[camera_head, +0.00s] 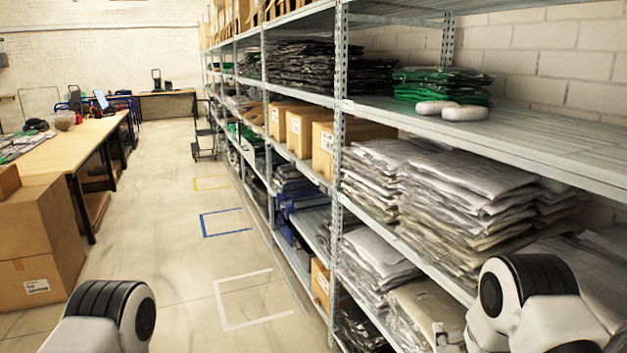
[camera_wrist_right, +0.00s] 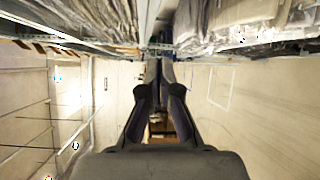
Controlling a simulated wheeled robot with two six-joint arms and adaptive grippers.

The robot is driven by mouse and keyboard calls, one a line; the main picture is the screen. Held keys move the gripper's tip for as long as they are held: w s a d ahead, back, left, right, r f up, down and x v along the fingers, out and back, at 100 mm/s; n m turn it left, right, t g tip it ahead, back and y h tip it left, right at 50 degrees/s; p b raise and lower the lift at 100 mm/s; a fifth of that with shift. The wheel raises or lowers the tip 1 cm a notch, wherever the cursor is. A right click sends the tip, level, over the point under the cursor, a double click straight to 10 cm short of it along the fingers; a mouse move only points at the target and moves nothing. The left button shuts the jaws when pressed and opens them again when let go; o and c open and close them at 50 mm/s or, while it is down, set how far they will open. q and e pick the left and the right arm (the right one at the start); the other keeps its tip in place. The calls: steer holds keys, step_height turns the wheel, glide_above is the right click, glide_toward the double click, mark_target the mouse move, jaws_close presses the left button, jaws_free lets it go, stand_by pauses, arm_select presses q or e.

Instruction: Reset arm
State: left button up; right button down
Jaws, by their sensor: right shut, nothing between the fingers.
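My right gripper (camera_wrist_right: 159,66) shows in the right wrist view, with its two dark fingers together at the tips and nothing between them. It is in open space beside the shelving, clear of the stock as far as I can see. In the head view, white and black links of my right arm stand at the lower right, in front of the lower shelves. A link of my left arm shows at the lower left, over the aisle. My left gripper is outside both views.
A metal shelving rack (camera_head: 480,138) fills the right side, holding stacked bagged garments (camera_head: 440,195) and cardboard boxes (camera_head: 325,150). Large cartons (camera_head: 35,240) and a long worktable (camera_head: 65,145) stand on the left. The aisle floor (camera_head: 175,240) between them is clear.

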steer(key=s+a+f+m+g+y, duration=0.2)
steer(key=s+f+m+g, duration=0.45)
steer(key=s+f, duration=1.05)
steer(key=s+a+f+m+g+y, duration=0.1)
steer(key=s+m+g, duration=0.9)
steer(key=s, duration=1.4)
steer(key=shift+s+a+f+m+g, duration=0.4)
steer(key=shift+a+m, duration=0.15)
steer(key=shift+m, duration=0.4)
